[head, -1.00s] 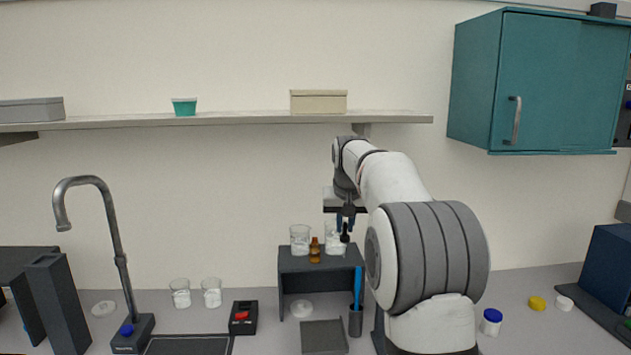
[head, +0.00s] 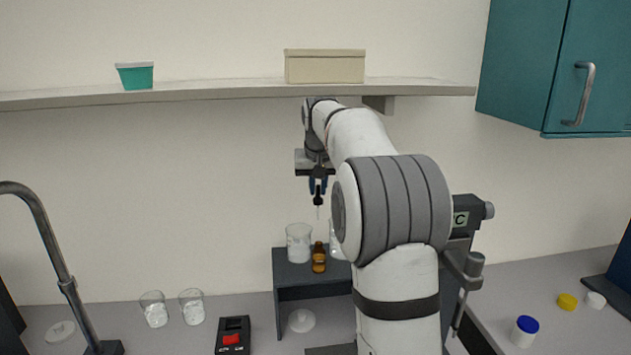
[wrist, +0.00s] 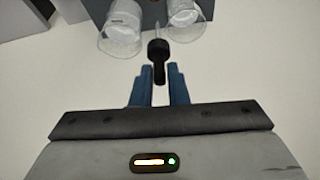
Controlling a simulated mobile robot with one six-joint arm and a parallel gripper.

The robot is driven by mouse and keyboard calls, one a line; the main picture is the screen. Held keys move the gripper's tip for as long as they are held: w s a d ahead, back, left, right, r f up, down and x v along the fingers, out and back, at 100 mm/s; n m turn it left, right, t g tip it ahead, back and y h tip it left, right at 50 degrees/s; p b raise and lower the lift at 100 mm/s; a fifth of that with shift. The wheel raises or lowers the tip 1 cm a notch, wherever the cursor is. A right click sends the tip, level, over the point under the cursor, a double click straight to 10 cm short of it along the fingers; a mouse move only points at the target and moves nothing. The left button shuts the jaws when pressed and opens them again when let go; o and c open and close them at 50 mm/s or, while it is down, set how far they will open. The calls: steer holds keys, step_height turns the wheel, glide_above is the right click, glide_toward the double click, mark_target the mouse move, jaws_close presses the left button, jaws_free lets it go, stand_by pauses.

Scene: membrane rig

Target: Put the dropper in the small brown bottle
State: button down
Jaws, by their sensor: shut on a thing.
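The small brown bottle (head: 319,258) stands upright on top of the dark grey riser between two glass beakers. My gripper (head: 318,188) is shut on the black-topped dropper (head: 318,200), whose pale thin tip hangs down above the bottle, clear of it. In the wrist view the dropper (wrist: 158,52) sits between the blue fingertips of my gripper (wrist: 159,72), its glass tip pointing away toward the riser.
One beaker (head: 299,242) stands just left of the bottle; another (head: 337,240) is right of it, partly hidden by my arm. The riser (head: 290,290) stands on the bench. The shelf (head: 230,95) runs along the wall above.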

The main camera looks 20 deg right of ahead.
steer(key=shift+s+d+f, duration=0.1)
steer(key=shift+s+f, duration=0.05)
steer(key=shift+f, duration=0.4)
step_height(320, 180, down, 2)
steer(key=shift+f+b, duration=0.15)
steer(key=shift+b, duration=0.25)
step_height(320, 180, down, 8)
steer(key=b, duration=0.6)
steer(key=shift+f, duration=0.2)
steer(key=c, duration=1.3)
jaws_free()
steer(key=shift+c, duration=0.2)
steer(key=b+v, duration=0.1)
steer(key=v, duration=0.6)
steer(key=shift+s+r, duration=0.25)
steer(key=shift+r, duration=0.1)
